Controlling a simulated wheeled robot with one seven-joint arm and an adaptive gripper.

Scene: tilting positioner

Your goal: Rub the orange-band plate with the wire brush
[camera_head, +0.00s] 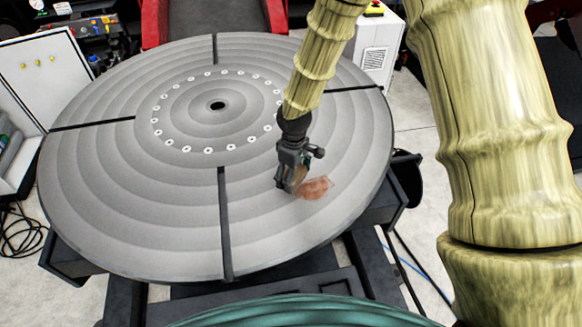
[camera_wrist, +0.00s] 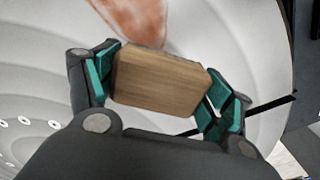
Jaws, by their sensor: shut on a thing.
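My gripper (camera_head: 291,178) is over the right front part of the big grey round table. In the wrist view my gripper (camera_wrist: 158,88) is shut on a wooden block (camera_wrist: 155,84), the back of the wire brush. Its teal fingers press on both ends. The bristles are hidden under the wood.
The round table (camera_head: 100,190) has dark slots, a centre hole and a ring of pale bolt holes. Its top is otherwise bare. A white cabinet (camera_head: 376,50) stands behind it, a white panel (camera_head: 40,72) at the left, and cables (camera_head: 22,232) lie on the floor.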

